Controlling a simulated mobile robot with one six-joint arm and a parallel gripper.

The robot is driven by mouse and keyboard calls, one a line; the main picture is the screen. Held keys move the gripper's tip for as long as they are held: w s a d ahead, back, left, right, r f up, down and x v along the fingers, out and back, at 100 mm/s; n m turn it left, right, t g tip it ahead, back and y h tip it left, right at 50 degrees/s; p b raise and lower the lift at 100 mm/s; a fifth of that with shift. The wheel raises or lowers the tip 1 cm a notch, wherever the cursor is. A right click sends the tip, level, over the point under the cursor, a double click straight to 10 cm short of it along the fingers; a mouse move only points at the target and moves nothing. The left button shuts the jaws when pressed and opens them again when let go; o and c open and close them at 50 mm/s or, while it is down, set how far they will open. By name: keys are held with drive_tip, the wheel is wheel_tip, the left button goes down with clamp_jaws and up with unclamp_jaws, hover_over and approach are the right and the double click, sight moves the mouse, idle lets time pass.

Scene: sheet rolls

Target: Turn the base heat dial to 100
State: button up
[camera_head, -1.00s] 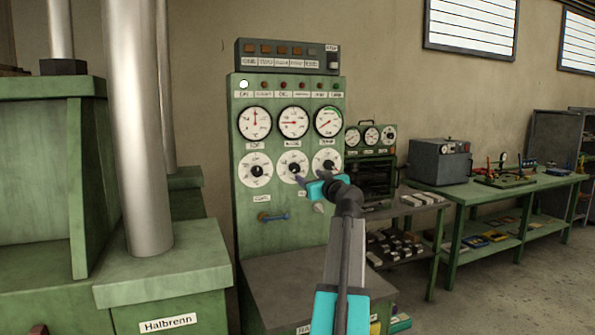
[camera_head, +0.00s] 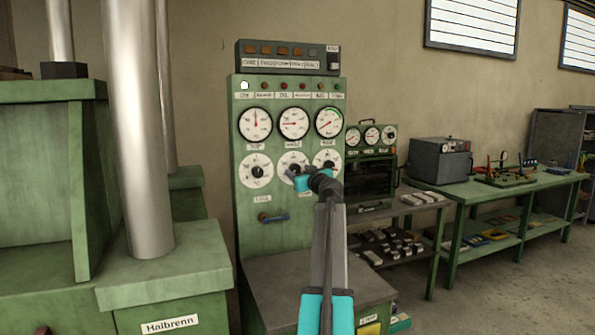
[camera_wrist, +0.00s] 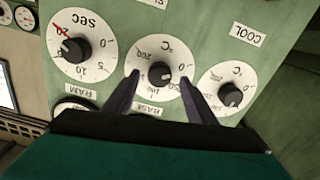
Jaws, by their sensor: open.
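My gripper (camera_wrist: 160,75) is open, with one dark finger on each side of the knob. I cannot tell whether the fingers touch it. The knob's exact setting is too small to read. In the head view my gripper (camera_head: 300,176) is at the dial's lower edge.
A seconds dial (camera_wrist: 76,47) and another °C dial (camera_wrist: 230,91) flank it closely on the green panel (camera_head: 244,225). Gauges (camera_head: 293,123) sit above. A grey ledge (camera_head: 275,282) juts out below.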

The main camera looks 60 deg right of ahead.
sight(295, 169)
drive_tip(key=shift+x, duration=1.2)
drive_tip(key=c, duration=1)
